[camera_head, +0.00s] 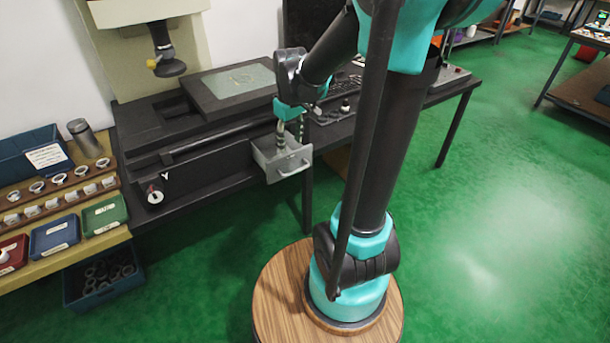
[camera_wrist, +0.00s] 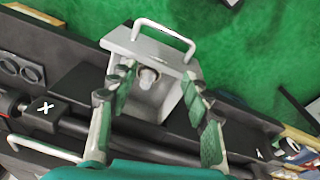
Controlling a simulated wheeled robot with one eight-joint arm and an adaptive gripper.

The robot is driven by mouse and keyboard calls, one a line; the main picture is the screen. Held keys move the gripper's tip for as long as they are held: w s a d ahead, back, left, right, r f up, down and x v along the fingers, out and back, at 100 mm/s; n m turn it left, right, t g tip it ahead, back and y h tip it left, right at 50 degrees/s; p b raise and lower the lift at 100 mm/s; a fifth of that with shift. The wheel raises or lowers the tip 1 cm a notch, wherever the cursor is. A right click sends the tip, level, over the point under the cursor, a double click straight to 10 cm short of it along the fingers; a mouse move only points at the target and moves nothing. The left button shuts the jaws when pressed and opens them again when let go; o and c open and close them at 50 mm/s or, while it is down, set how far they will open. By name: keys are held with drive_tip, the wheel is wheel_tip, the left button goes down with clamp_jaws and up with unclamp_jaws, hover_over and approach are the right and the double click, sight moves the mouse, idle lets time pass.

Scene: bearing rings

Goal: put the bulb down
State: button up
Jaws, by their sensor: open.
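The bulb (camera_wrist: 148,77) looks like a small pale grey piece with a round end, in the open grey drawer (camera_wrist: 172,52) in the wrist view. My gripper (camera_wrist: 158,88) is open, its two green-padded fingers apart on either side of the bulb, with no clear contact. In the head view my gripper (camera_head: 290,134) points down into the drawer (camera_head: 290,166), which is pulled out from the black machine. The bulb is not clearly visible in the head view.
The drawer's handle (camera_wrist: 190,42) sticks out at its front. The black machine (camera_head: 205,155) stands on the table behind. A bench with a blue bin (camera_head: 55,238), a green bin (camera_head: 104,214) and several rings is at the left. Green floor lies open at the right.

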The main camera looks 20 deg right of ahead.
drive_tip(key=s+d+f+m+t, duration=0.1)
drive_tip(key=s+f+m, duration=0.2)
drive_tip(key=s, duration=0.4)
drive_tip(key=s+d+f+m+t, duration=0.1)
drive_tip(key=s+f+m, duration=0.1)
drive_tip(key=s+f, duration=0.2)
drive_tip(key=s, duration=0.3)
drive_tip(key=shift+s+m+t, duration=0.25)
drive_tip(key=shift+m+t, duration=0.15)
